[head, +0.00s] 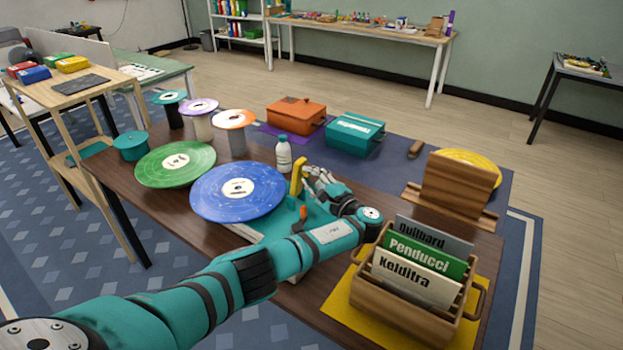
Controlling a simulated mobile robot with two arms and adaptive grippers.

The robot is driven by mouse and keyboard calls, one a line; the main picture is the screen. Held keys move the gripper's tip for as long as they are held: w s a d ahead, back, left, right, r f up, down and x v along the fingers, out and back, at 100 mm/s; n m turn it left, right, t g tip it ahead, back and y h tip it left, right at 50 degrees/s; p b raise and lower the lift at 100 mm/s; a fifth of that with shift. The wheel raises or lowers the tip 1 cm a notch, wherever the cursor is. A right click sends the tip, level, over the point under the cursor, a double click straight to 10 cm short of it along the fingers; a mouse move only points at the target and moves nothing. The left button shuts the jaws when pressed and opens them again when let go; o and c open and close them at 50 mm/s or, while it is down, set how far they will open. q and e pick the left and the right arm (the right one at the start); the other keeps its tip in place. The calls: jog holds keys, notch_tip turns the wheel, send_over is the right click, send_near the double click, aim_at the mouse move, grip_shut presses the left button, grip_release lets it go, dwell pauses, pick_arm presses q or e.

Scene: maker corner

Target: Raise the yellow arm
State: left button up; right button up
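The yellow arm (297,177) stands up, leaning slightly right, above a teal base (313,217) near the middle of the table. A small orange part (301,214) sits on the base in front of it. My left gripper (308,174) reaches in from the lower left, its fingertips right beside the yellow arm on its right side. Whether they touch or hold it is unclear. The gripper and my forearm hide much of the base. My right gripper is not in view.
A blue disc (237,192) and a green disc (175,164) lie left of the base. A white bottle (283,155) stands behind it. A teal box (355,134) and an orange box (296,116) are farther back. A wooden file holder (404,310) stands at right front.

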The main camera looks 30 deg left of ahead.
pick_arm(q)
jog(key=o, duration=0.4)
jog(key=shift+c, duration=0.2)
notch_tip(320, 180, up, 10)
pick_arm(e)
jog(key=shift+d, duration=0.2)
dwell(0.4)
